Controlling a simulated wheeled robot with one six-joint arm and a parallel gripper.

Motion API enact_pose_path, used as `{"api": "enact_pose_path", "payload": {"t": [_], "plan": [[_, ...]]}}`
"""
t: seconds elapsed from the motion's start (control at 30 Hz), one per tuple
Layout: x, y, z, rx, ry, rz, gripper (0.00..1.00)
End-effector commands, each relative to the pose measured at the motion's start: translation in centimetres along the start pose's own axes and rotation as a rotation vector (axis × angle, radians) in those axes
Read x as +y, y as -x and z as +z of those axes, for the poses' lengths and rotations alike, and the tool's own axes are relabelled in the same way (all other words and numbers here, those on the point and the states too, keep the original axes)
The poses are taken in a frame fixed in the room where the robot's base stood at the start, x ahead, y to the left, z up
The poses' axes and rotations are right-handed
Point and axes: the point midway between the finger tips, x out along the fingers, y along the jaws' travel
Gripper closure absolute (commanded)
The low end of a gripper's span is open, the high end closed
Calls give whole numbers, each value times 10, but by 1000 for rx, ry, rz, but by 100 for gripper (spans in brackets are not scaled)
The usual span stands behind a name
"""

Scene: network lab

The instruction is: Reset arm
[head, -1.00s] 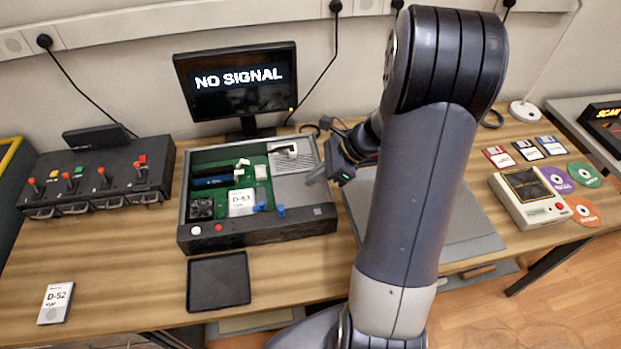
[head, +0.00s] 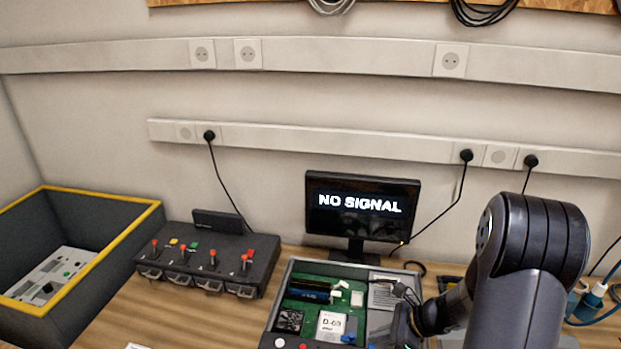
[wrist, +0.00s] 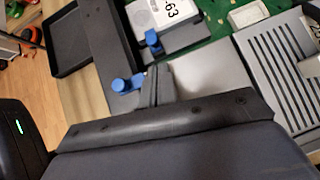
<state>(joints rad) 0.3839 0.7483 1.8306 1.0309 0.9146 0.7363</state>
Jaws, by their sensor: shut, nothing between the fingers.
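My gripper (head: 398,325) is at the right side of the open grey case, at the lower edge of the head view. In the wrist view its fingers (wrist: 152,88) are together with nothing between them. They point toward the case's blue clips (wrist: 128,84). The open case (head: 283,290) holds a green board with a white chip labelled D-63 (head: 330,325), which is partly cut off in the wrist view. I cannot tell whether the fingertips touch the case.
A monitor (head: 360,212) reading NO SIGNAL stands behind the case. A dark lever box (head: 210,262) stands to its left. A yellow-rimmed bin (head: 110,222) is at the far left. A black tray (wrist: 75,68) shows in the wrist view.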

Motion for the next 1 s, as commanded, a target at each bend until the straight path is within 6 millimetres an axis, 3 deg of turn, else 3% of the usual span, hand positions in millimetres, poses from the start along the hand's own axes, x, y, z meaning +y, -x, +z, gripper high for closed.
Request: {"api": "enact_pose_path", "payload": {"t": [0.23,0.63,1.0], "plan": [[0,19,-16,-1,0,0,100],[0,23,-17,-1,0,2,100],[2,-1,4,-1,2,6,100]]}}
